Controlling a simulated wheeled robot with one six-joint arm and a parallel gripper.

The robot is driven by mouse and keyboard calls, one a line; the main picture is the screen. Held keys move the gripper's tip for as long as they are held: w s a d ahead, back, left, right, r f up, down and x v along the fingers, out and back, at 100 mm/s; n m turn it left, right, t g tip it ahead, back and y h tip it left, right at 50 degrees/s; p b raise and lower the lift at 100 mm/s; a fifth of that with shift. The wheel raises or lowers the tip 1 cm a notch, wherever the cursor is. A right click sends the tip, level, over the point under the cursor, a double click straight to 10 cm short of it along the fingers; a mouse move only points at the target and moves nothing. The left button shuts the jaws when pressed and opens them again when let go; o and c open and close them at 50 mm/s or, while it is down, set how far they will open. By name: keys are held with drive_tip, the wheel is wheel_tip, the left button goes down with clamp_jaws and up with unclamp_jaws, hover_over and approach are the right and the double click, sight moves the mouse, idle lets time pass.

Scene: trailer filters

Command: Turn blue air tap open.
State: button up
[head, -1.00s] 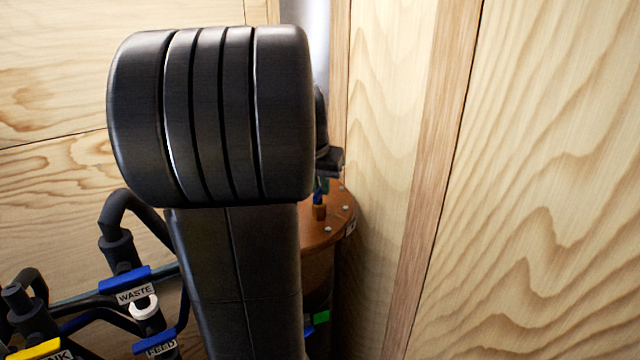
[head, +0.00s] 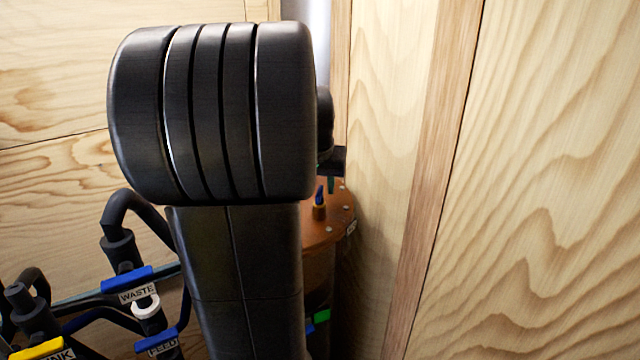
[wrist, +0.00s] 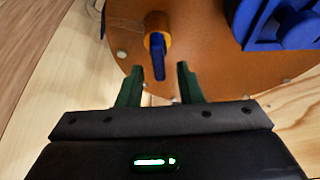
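The blue air tap (head: 319,195) is a small blue lever on a brass stem, on the orange-brown round lid (head: 328,236). In the wrist view the tap lever (wrist: 157,52) points towards my gripper (wrist: 160,72). My gripper is open, with two green fingers apart. The lever's near end appears between the fingertips in that view; I see no contact, and cannot judge the height gap. In the head view my arm hides most of the gripper; a green fingertip (head: 331,185) shows just right of the tap.
A larger blue part (wrist: 285,25) stands on the lid at the right in the wrist view. Wooden walls (head: 540,180) stand close on the right. Pipes with blue WASTE (head: 126,279) and FEED (head: 157,342) handles and a yellow handle (head: 38,349) are at lower left.

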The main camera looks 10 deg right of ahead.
drive_tip(key=b+v, duration=0.1)
drive_tip(key=v, duration=1.3)
drive_tip(key=shift+f, duration=0.1)
drive_tip(key=p+x, duration=0.1)
drive_tip(key=x, duration=1.2)
drive_tip(key=shift+w+f, duration=0.1)
drive_tip(key=shift+f, duration=0.1)
drive_tip(key=shift+w+f, duration=0.15)
drive_tip(key=shift+f, duration=0.1)
drive_tip(key=shift+m, duration=0.4)
drive_tip(key=shift+d, duration=0.1)
drive_tip(key=shift+r, duration=0.1)
